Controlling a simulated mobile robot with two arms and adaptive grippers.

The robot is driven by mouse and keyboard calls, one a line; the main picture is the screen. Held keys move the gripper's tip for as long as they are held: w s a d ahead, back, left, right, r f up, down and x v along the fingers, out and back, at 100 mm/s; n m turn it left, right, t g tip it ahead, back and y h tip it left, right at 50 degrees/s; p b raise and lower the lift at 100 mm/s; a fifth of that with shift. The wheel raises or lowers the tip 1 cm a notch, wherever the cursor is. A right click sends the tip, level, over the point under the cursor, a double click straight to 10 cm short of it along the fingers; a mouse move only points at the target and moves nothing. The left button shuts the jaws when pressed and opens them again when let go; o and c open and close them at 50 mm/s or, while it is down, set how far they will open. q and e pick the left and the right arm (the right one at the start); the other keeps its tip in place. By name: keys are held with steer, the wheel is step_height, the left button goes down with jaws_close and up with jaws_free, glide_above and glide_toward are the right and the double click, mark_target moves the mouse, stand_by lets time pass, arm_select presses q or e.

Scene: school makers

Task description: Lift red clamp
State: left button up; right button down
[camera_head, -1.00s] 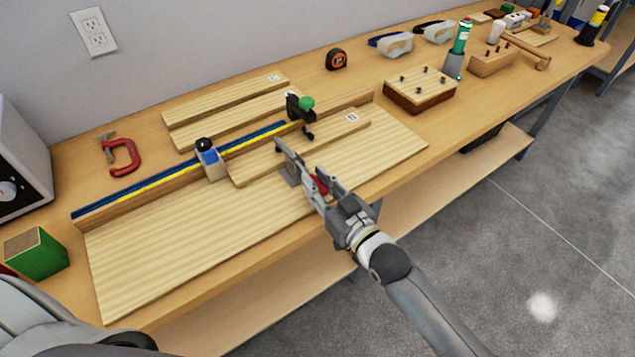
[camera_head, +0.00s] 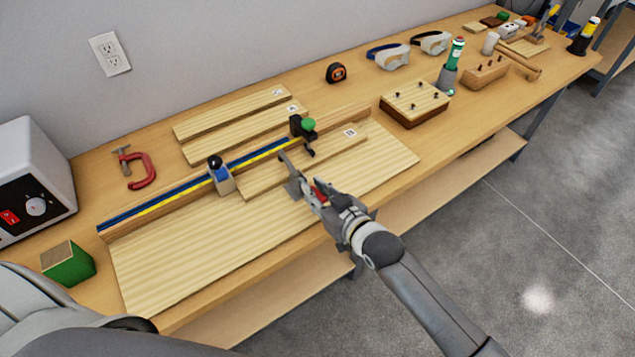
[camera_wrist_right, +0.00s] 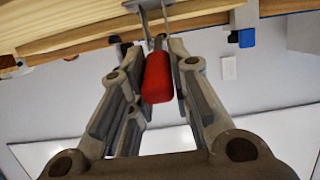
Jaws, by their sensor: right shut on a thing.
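The red-handled clamp (camera_head: 320,192) is at my right gripper (camera_head: 304,179), over the front part of the wide pale board (camera_head: 210,252). In the right wrist view its red handle (camera_wrist_right: 158,82) sits between the two fingers, with metal parts beyond it near the wood. My right gripper is shut on this handle. Most of the clamp is hidden by the fingers in the head view, and I cannot tell whether it touches the board. A second red clamp (camera_head: 142,178), C-shaped, lies at the back left of the bench. My left gripper is not in view.
A blue and yellow fence (camera_head: 165,200) with a blue stop block (camera_head: 221,178) and green-knobbed black clamp (camera_head: 304,128) runs behind the board. A green block (camera_head: 68,263) stands left. A peg block (camera_head: 414,103) is right. Open floor lies in front.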

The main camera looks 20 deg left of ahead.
steer(key=shift+w+a+r+g+h+p, duration=0.25)
steer(key=shift+r+g+h+p, duration=0.35)
steer(key=shift+p, duration=1.1)
steer(key=shift+w+a+r+g+h+p, duration=0.2)
steer(key=shift+r+g+h+p, duration=0.35)
steer(key=shift+p, duration=1.1)
steer(key=shift+w+a+r+g+h+p, duration=0.1)
steer(key=shift+a+r+g+h+p, duration=0.2)
steer(key=shift+h+p, duration=0.65)
steer(key=shift+f, duration=0.1)
steer(key=c, duration=1.3)
jaws_free()
steer(key=shift+d, duration=0.1)
steer(key=v, duration=1.2)
steer(key=shift+w, duration=0.1)
steer(key=shift+f, duration=0.1)
